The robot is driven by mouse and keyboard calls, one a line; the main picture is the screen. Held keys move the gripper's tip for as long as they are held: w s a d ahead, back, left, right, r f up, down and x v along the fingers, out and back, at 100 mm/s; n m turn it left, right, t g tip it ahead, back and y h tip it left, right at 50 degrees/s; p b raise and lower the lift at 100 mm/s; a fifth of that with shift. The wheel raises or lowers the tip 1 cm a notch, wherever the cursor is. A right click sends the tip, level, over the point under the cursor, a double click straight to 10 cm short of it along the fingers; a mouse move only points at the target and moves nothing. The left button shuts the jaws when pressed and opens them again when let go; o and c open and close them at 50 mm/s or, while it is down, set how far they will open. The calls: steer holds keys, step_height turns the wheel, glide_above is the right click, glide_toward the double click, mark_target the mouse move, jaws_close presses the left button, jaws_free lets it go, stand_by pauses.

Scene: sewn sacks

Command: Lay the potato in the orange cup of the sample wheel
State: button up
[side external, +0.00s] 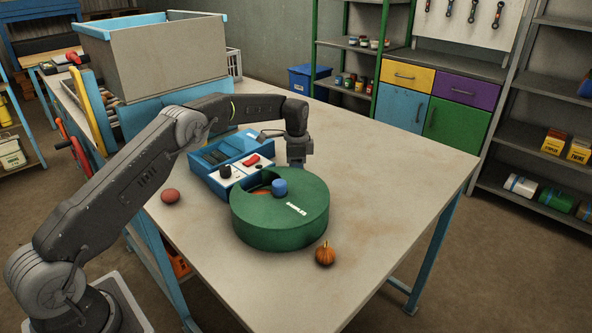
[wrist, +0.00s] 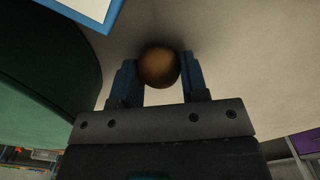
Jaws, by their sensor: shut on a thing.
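The sample wheel (side external: 281,222) is a round green drum on the table with a blue knob (side external: 280,187) on top. An opening in its top left side shows a sliver of orange, likely the orange cup (side external: 261,193); most of its inside is hidden. My gripper (side external: 296,165) is behind the drum, pointing down. In the wrist view my gripper (wrist: 158,80) has its blue fingers shut on the brown potato (wrist: 158,67). The potato is hidden in the side view, and I cannot tell whether it touches the table. The drum's green wall (wrist: 45,70) is at left in the wrist view.
A blue control box (side external: 237,160) with a red switch and black knob adjoins the drum. A reddish round item (side external: 171,196) lies left, a small pumpkin (side external: 325,254) in front. A large grey bin (side external: 155,62) stands back left. The table's right side is clear.

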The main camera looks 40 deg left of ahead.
steer(key=shift+r, duration=0.1)
steer(key=shift+r, duration=0.65)
steer(key=r, duration=0.3)
steer(key=shift+s+a+r, duration=0.1)
steer(key=shift+s+a, duration=0.15)
steer(key=shift+a, duration=0.15)
steer(key=s+a+r, duration=0.4)
steer(key=a, duration=0.1)
steer(key=s+a+r, duration=0.2)
steer(key=a, duration=0.1)
steer(key=shift+s+r, duration=0.1)
steer(key=shift+s, duration=0.3)
steer(key=s+d+r, duration=0.2)
steer(key=s+d, duration=0.1)
steer(key=s, duration=1.2)
steer(key=w+d+f, duration=0.2)
steer(key=d, duration=0.1)
steer(key=w+d+f, duration=0.2)
steer(key=f, duration=0.1)
steer(key=w+d+f, duration=0.2)
steer(key=d, duration=0.1)
steer(key=shift+w+d+f, duration=0.15)
steer(key=shift+w+d, duration=0.15)
steer(key=shift+d, duration=0.05)
steer(key=shift+d+f, duration=0.15)
steer(key=shift+f, duration=1.95)
